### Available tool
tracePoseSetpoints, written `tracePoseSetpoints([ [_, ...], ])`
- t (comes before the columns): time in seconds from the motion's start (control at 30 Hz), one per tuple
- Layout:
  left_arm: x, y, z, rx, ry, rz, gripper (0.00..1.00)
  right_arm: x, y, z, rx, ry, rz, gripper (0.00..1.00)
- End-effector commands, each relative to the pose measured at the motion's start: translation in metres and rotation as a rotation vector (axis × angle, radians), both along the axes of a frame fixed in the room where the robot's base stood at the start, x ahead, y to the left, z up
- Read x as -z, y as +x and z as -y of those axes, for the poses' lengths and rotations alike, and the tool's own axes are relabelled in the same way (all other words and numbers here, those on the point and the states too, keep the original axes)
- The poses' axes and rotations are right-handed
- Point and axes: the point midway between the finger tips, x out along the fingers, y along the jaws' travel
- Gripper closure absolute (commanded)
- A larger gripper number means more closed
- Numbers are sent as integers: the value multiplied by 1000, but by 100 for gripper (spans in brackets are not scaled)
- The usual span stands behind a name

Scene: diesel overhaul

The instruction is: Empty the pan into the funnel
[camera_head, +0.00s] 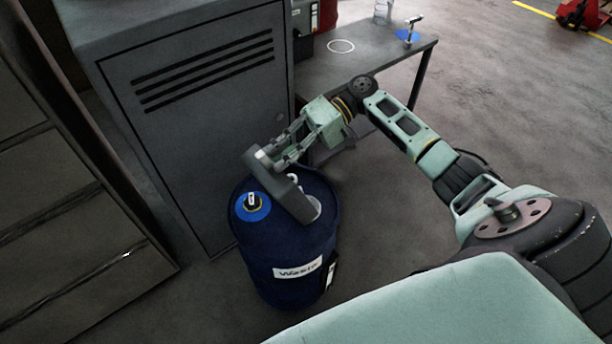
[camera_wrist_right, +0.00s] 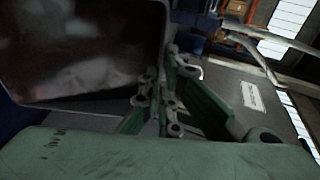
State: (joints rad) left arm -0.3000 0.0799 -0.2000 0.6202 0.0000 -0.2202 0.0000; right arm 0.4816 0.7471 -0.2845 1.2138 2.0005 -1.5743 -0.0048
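The pan (camera_head: 285,190) is a dark grey open box, tipped steeply over the top of the blue waste drum (camera_head: 290,264). My right gripper (camera_head: 277,152) is shut on the pan's upper end. In the right wrist view the gripper's fingers (camera_wrist_right: 165,100) are close together beside the pan (camera_wrist_right: 85,50), whose inside looks dark and shiny. A pale rim (camera_head: 317,207), seemingly the funnel's, shows at the pan's lower end; the pan hides most of it. I cannot tell whether liquid is flowing. My left gripper is not in view.
A blue disc with a small upright item (camera_head: 251,203) sits on the drum's left top. A grey cabinet (camera_head: 200,110) stands close behind. A grey table (camera_head: 365,50) with a white ring (camera_head: 341,46) is behind. Open floor (camera_head: 500,110) lies to the right.

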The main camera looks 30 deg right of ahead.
Motion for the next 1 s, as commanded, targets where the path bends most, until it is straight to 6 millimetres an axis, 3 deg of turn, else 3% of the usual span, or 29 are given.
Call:
tracePoseSetpoints([
  [0.5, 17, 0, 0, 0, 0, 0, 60, -1, 2, 12, 2, 64, -3, 100],
  [1.0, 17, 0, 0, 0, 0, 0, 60, -3, 2, 13, 0, 72, -5, 100],
])
